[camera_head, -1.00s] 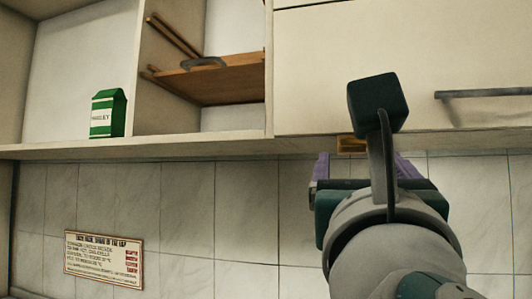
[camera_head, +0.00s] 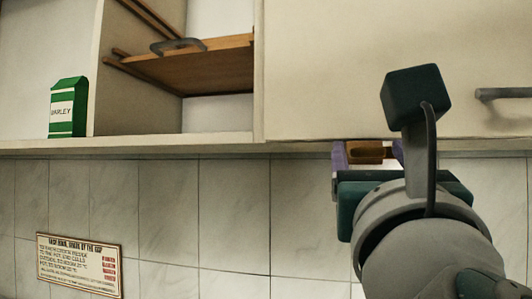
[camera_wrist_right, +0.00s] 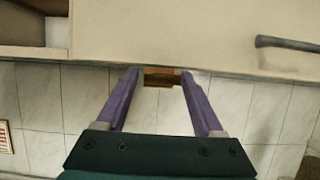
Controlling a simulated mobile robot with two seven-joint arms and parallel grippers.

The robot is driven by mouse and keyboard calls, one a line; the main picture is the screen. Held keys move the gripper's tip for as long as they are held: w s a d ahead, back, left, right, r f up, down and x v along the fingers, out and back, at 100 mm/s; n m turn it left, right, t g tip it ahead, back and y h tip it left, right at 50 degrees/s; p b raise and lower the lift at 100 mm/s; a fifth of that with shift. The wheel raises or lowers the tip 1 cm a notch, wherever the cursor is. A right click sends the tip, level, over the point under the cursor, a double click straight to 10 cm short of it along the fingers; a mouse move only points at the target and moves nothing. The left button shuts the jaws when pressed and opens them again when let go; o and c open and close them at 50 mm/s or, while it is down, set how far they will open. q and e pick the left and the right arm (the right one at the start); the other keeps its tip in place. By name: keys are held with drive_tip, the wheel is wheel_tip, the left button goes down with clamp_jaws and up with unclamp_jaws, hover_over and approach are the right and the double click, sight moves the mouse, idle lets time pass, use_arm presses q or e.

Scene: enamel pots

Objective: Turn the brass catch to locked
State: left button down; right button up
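The brass catch (camera_head: 364,152) is a small brown-gold block at the lower edge of the pale cupboard door (camera_head: 390,60). It also shows in the right wrist view (camera_wrist_right: 161,77), between the fingertips. My right gripper (camera_head: 369,153) has its purple fingers one on each side of the catch, from below. In the right wrist view the gripper (camera_wrist_right: 160,74) is open, with a small gap at the left finger; contact at the right finger I cannot tell. My left gripper is in neither view.
A bar handle (camera_head: 505,94) sticks out from the door at right; it is also in the wrist view (camera_wrist_right: 288,44). Left is an open cupboard with a green carton (camera_head: 68,107) and a wooden board (camera_head: 195,72). A notice (camera_head: 79,265) hangs on the tiled wall.

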clamp_jaws()
idle(0.3)
drive_tip(key=shift+r+n+y+p, duration=0.2)
drive_tip(key=shift+n+y+p, duration=0.2)
drive_tip(key=shift+n+p, duration=0.55)
drive_tip(key=n+g+y+p, duration=0.1)
drive_tip(key=n+y+p, duration=0.1)
drive_tip(key=n+p, duration=0.4)
drive_tip(key=n+g+y+p, duration=0.1)
drive_tip(key=n+y+p, duration=0.2)
drive_tip(key=n+p, duration=0.3)
drive_tip(key=n+g+y+p, duration=0.1)
drive_tip(key=n+y+p, duration=0.1)
drive_tip(key=n+p, duration=0.4)
drive_tip(key=shift+d+r+n+p, duration=0.2)
drive_tip(key=shift+r+n+p, duration=0.05)
drive_tip(key=shift+p, duration=0.9)
drive_tip(key=shift+f+n+g+p, duration=0.3)
drive_tip(key=shift+n+p, duration=0.8)
drive_tip(key=shift+p, duration=0.25)
